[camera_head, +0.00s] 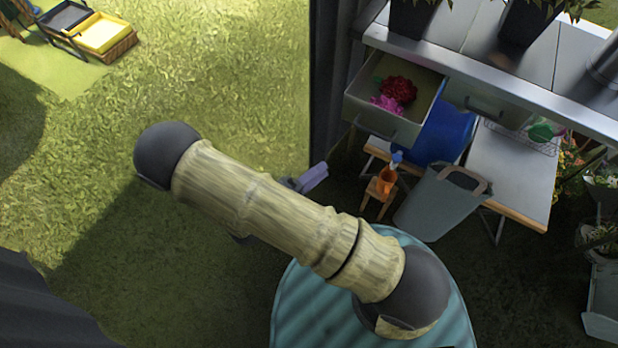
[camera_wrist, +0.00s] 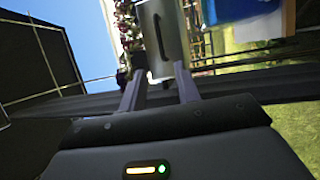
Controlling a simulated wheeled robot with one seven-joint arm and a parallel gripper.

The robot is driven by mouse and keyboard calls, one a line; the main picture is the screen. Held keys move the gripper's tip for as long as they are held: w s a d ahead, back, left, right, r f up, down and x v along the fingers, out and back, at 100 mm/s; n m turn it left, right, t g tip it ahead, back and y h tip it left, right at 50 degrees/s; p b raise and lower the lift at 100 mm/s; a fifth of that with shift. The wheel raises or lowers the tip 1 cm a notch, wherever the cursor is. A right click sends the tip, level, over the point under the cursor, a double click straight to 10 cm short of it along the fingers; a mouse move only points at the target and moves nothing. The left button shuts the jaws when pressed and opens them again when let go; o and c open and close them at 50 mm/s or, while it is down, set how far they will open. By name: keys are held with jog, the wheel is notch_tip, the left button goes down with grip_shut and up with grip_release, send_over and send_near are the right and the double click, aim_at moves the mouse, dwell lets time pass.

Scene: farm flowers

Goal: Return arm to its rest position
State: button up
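My arm stretches across the middle of the head view, with tan links and dark joints. My gripper (camera_head: 313,178) shows only in part behind the arm, as a small purple-grey piece; the rest is hidden. In the wrist view my gripper (camera_wrist: 160,68) has its two fingers apart, with nothing held between them. A grey drawer front with a dark handle (camera_wrist: 158,38) appears beyond the fingertips, apart from them. In the head view the open drawer (camera_head: 388,125) holds a red flower (camera_head: 398,89) and a pink flower (camera_head: 387,105).
A metal counter (camera_head: 480,63) with dark pots stands above the drawer. Below are a blue object (camera_head: 443,132), a grey bin (camera_head: 440,203), a small wooden stool (camera_head: 379,190) and a white-topped table (camera_head: 512,170). Grass on the left is open, with a crate (camera_head: 105,36) far off.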

jog(key=shift+v, duration=1.15)
jog(key=w+r+m+g+y, duration=0.2)
jog(key=w+m+y, duration=0.1)
jog(key=w+y, duration=0.4)
jog(key=w+r+m+g+y, duration=0.1)
jog(key=w+r+m+y, duration=0.1)
jog(key=w+y, duration=0.6)
jog(key=s+d+r+g+y, duration=0.2)
jog(key=s+d+r+g, duration=0.3)
jog(key=s+d+r, duration=0.6)
jog(key=w+d+p+v, duration=0.1)
jog(key=p+v, duration=1.9)
jog(key=p, duration=0.2)
jog(key=shift+w+r+m, duration=0.35)
jog(key=shift+r+m, duration=0.05)
jog(key=shift+r, duration=0.1)
